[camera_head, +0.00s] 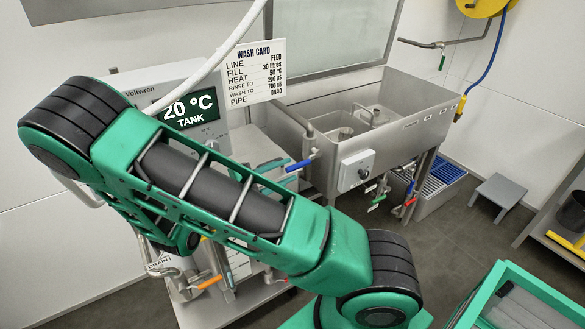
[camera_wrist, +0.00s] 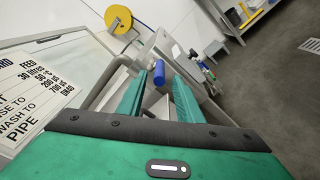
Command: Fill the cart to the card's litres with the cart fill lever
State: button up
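The wash card (camera_head: 256,74) reads line FEED, fill 30 litres, heat 50 °C; it also shows tilted in the wrist view (camera_wrist: 38,98). The cart's display (camera_head: 190,107) reads 20 °C TANK; I see no litre reading. A lever with a blue handle (camera_head: 299,165) sits on a pipe beside the sink unit; whether it is the cart fill lever is not labelled. In the wrist view the blue handle (camera_wrist: 158,72) appears between and just beyond the fingertips of my gripper (camera_wrist: 157,82). The fingers stand apart with visible room around the handle. My arm hides much of the cart.
A steel sink unit (camera_head: 410,110) with a white dial box (camera_head: 356,169) stands right of the cart. Red and green handles hang below it. Orange-handled valves (camera_head: 210,282) are low on the cart. A grey step stool (camera_head: 503,190) stands on open floor at right.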

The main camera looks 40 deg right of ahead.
jog(key=shift+w+a, duration=0.1)
jog(key=shift+a, duration=2.6)
